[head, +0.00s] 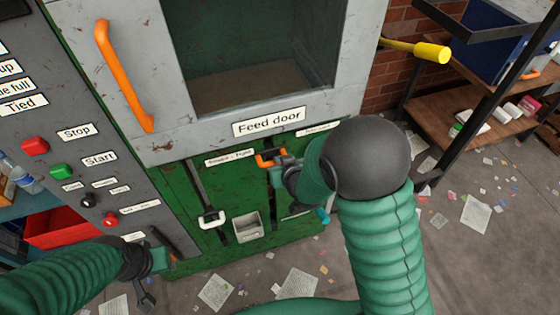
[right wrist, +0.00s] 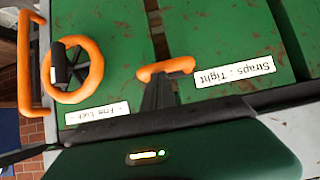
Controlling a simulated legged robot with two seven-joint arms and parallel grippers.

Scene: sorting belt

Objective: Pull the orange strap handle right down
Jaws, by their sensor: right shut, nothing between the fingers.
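The orange strap handle (head: 268,160) is at the top of the right-hand dark slot on the green panel, below the feed door. In the right wrist view the orange handle (right wrist: 165,68) sits by the upside-down "Straps : Tight" label (right wrist: 235,71). My right gripper (head: 284,160) is shut with nothing between its fingers, right at the handle. Its dark fingers (right wrist: 157,92) reach up to the handle's lower edge; I cannot tell whether they touch. My left gripper (head: 147,288) hangs low at the left, its fingers too small to read.
A white handle (head: 211,219) sits low in the left slot, beside a small grey box (head: 247,226). An orange door handle (head: 122,76) is above left. An orange wheel (right wrist: 75,70) shows in the right wrist view. A yellow-ended bar (head: 430,52) juts out at right.

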